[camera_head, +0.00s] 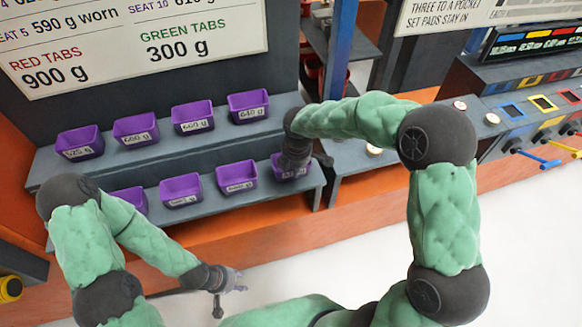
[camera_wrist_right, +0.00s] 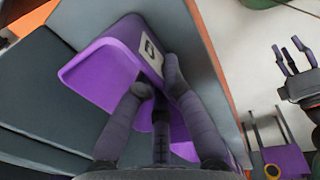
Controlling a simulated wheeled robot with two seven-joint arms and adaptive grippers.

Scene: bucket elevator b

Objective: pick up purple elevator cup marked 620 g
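Small purple cups with white weight labels sit on two grey steps in the head view. The cup at the right end of the lower step (camera_head: 291,174) is partly covered by my right gripper (camera_head: 300,163); its label is too small to read. In the right wrist view this purple cup (camera_wrist_right: 100,75) is close and tilted in the picture, and the fingers of my right gripper (camera_wrist_right: 157,78) reach to its labelled side. Whether they clamp its wall is unclear. My left gripper (camera_head: 228,281) is empty, low in front of the steps, with its fingers spread in the right wrist view (camera_wrist_right: 292,58).
Other lower-step cups include one (camera_head: 237,177) just left of my right gripper. The upper step holds several more, such as the one at its right end (camera_head: 248,106). A weight sign (camera_head: 130,40) hangs behind.

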